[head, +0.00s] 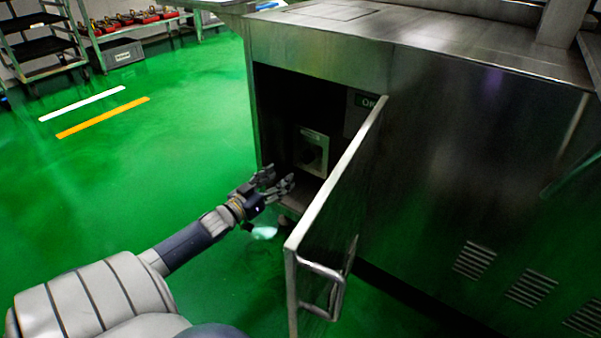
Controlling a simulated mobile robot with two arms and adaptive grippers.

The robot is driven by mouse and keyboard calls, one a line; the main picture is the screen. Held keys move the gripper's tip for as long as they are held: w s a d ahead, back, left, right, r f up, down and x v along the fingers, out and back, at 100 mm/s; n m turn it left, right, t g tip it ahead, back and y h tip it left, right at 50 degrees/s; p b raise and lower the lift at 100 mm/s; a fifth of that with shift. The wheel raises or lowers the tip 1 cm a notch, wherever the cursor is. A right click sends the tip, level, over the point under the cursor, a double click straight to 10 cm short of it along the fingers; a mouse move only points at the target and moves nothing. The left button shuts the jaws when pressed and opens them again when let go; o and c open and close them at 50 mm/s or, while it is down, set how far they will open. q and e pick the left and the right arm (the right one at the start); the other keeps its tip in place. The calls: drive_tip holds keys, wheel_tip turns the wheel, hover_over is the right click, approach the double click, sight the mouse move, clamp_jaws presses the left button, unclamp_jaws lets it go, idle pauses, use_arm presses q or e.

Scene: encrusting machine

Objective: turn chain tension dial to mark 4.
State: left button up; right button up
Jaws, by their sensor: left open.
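The encrusting machine (450,130) is a large stainless steel cabinet filling the right side of the head view. Its door (335,190) stands open, swung out toward me, with a bar handle (335,290) low on it. Inside the dark opening is a pale box-like unit (312,152) with a dark face, probably the dial's housing; no marks are readable. My left gripper (279,182) is open and empty at the opening's lower front, left of the door and below the unit, apart from it. My right gripper is not in view.
Green floor (130,190) is clear to the left. A dark shelf rack (45,45) and a rack with red items (130,20) stand at the back left.

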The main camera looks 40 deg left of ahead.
sight(305, 160)
use_arm(q)
drive_tip(key=w+b, duration=0.2)
drive_tip(key=w, duration=0.1)
drive_tip(key=w+b, duration=0.4)
drive_tip(key=w, duration=0.1)
drive_tip(key=shift+w+a+f+b, duration=0.3)
drive_tip(key=shift+f+b, duration=0.05)
drive_tip(key=shift+w+a+r+b, duration=0.15)
drive_tip(key=shift+w+b, duration=0.5)
drive_tip(key=shift+w, duration=0.45)
drive_tip(key=c, duration=1.1)
